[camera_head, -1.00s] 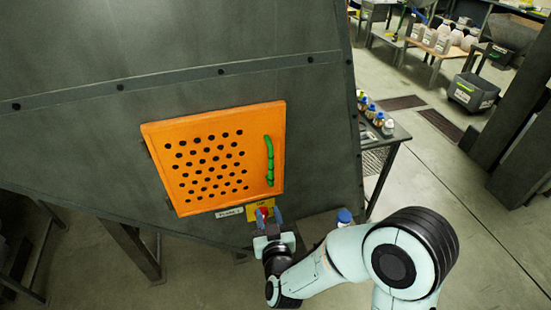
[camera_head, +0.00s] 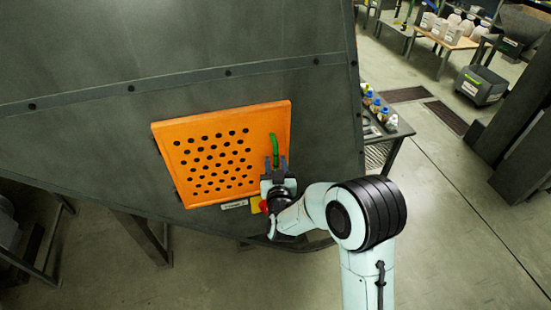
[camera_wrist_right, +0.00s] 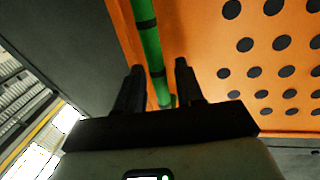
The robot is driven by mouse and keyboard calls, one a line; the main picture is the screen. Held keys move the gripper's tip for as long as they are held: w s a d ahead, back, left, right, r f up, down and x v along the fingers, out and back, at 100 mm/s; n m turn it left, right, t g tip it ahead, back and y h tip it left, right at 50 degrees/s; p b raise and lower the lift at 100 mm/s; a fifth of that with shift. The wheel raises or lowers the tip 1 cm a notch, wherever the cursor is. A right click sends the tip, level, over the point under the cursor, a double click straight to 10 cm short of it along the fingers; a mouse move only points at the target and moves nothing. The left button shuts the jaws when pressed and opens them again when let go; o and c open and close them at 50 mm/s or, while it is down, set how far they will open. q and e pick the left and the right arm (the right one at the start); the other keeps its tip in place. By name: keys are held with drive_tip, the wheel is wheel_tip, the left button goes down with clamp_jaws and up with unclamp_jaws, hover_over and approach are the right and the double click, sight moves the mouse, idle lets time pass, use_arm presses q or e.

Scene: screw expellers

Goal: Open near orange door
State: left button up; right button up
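The orange door (camera_head: 208,163) with rows of round holes sits shut in the dark grey machine wall. It also shows in the right wrist view (camera_wrist_right: 210,60). Its green handle (camera_head: 274,145) stands near the door's right edge. My right gripper (camera_head: 276,163) is at the handle's lower part. In the right wrist view the green handle (camera_wrist_right: 148,40) runs between the two dark, spread fingers of the right gripper (camera_wrist_right: 158,80). I see gaps beside the handle, so the fingers do not appear closed on it. My left gripper is not in view.
A red knob (camera_head: 264,207) on a yellow plate is just below the door, close to my right wrist. A side table (camera_head: 398,133) with several bottles stands right of the machine. Open floor (camera_head: 450,220) lies to the right.

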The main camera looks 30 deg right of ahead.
drive_tip(key=shift+w+d, duration=0.2)
drive_tip(key=shift+w, duration=0.2)
drive_tip(key=shift+s, duration=0.1)
drive_tip(key=shift+c, duration=0.3)
clamp_jaws()
drive_tip(key=shift+s+f, duration=0.1)
